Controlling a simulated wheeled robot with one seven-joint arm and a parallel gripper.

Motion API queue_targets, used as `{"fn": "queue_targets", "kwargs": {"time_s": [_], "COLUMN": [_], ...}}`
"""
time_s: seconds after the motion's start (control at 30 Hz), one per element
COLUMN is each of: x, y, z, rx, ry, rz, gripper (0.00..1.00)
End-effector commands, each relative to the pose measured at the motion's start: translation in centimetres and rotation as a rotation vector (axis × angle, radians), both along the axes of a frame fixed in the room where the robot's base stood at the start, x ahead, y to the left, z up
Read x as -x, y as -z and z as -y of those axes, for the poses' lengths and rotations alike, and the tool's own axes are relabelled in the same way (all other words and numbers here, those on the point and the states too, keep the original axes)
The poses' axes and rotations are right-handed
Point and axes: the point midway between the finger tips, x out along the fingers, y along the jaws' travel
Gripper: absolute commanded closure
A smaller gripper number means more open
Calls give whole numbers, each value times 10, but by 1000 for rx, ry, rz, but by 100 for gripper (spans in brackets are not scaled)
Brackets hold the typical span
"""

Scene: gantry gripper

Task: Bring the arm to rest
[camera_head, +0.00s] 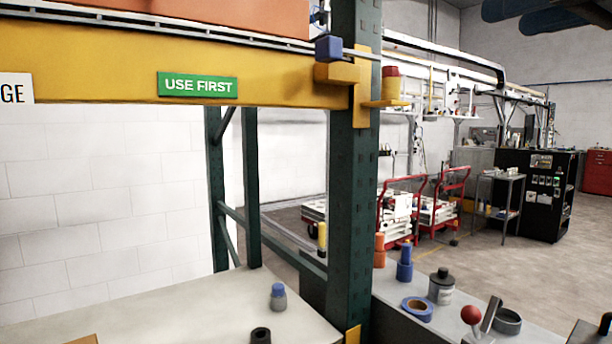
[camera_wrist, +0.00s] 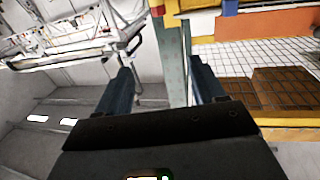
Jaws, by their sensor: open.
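My gripper (camera_wrist: 160,66) shows in the wrist view, with two dark blue fingers spread apart above a black palm. No object is held between them. A green rack post (camera_wrist: 175,65) shows in the gap, apparently beyond the fingertips; I cannot tell how far. My gripper does not clearly show in the head view.
In the head view, the rack's green post (camera_head: 355,180) and yellow beam (camera_head: 120,65) stand close in front. A blue-capped bottle (camera_head: 278,297) stands on the pale surface. A grey jar (camera_head: 441,287) and blue tape roll (camera_head: 417,309) are right of the post. Red carts (camera_head: 415,208) stand behind.

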Motion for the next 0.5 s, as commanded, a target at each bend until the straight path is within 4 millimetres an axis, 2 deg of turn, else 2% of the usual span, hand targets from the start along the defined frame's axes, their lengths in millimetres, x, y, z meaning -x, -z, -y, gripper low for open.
{"fn": "queue_targets", "kwargs": {"time_s": [0.27,0.5], "x": [-11,-23], "y": [25,62], "z": [1,3], "rx": [-59,-140], "ry": [-4,-1], "rz": [-4,-8], "gripper": [31,31]}}
